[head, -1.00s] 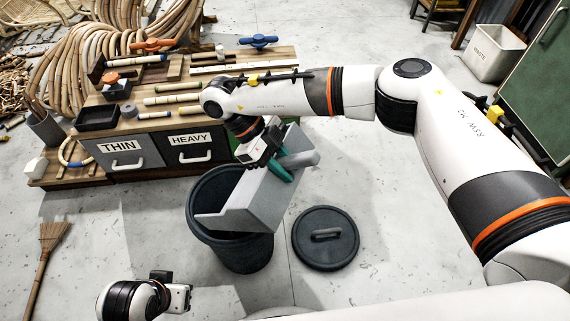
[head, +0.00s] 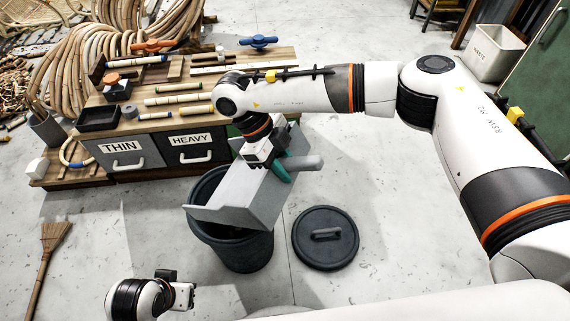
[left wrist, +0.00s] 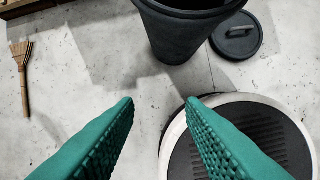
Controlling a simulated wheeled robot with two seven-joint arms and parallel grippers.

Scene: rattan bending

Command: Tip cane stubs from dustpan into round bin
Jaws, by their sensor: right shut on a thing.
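My right gripper (head: 281,170) is shut on the handle of the grey dustpan (head: 241,190) and holds it over the dark round bin (head: 246,250). The dustpan's wide lip points to the lower left and spans the bin's mouth. I see no cane stubs in the part of the pan that shows, and the pan hides much of the bin's inside. My left gripper (head: 182,297) is low at the front left, away from the bin. In the left wrist view its green fingers (left wrist: 160,115) are apart and empty, with the bin (left wrist: 185,30) beyond them.
The bin's round lid (head: 325,238) lies on the floor to its right. A workbench with THIN (head: 122,150) and HEAVY (head: 190,148) drawers stands behind the bin. A broom (head: 48,260) lies at the left. A white waste box (head: 497,52) stands at the back right.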

